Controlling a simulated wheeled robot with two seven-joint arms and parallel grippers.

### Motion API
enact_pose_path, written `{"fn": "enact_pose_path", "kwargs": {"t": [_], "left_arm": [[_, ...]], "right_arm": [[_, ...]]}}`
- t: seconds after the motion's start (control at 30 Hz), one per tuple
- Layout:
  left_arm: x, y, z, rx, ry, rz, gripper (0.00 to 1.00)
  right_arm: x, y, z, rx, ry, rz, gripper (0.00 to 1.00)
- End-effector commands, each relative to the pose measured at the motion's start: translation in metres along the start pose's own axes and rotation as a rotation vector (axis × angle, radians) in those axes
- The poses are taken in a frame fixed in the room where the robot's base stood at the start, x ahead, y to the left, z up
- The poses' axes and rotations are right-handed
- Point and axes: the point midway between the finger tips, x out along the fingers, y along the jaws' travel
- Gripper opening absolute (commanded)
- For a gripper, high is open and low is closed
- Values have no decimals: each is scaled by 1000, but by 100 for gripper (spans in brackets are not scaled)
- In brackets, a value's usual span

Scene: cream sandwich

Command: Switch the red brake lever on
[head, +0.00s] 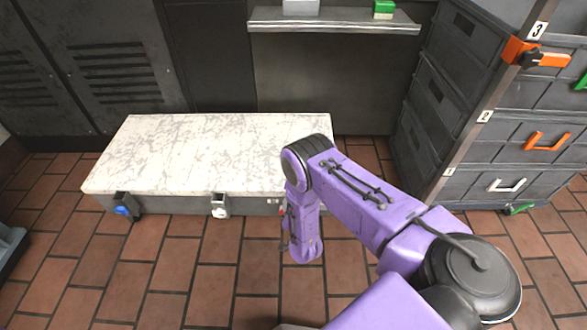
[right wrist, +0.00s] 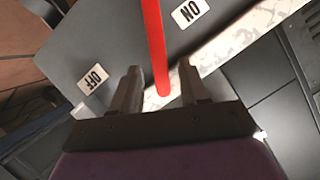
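The red brake lever (right wrist: 154,45) shows in the right wrist view as a straight red bar. Its free end lies between the two fingers of my right gripper (right wrist: 159,72), with gaps visible on both sides. The gripper is open. An "ON" label (right wrist: 190,12) is on the grey panel right of the lever and an "OFF" label (right wrist: 93,79) is to the left; the lever is nearer ON at its upper part. In the head view my purple right arm hides most of the lever's place at the box's right front. My left gripper is not in view.
A low grey box with a white marbled top (head: 200,150) carries a blue lever (head: 122,210) and a white lever (head: 220,205) on its front. A drawer cabinet (head: 470,150) stands at the right, a shelf (head: 335,22) behind. The tiled floor (head: 180,270) in front is clear.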

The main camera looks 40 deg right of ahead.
Motion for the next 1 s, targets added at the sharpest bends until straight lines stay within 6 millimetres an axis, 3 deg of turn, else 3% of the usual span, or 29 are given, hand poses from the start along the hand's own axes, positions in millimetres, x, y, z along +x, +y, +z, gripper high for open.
{"fn": "enact_pose_path", "kwargs": {"t": [0.17,0.4,0.53,0.7,1.0], "left_arm": [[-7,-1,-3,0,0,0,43],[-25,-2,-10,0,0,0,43],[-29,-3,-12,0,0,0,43],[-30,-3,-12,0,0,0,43],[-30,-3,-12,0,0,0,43]], "right_arm": [[-15,-2,-1,-1,-3,-2,45],[-73,-2,-2,-2,-4,-1,45],[-95,-1,-1,-2,-4,0,45],[-106,0,0,0,-1,0,45],[-106,0,0,0,0,1,45]]}}
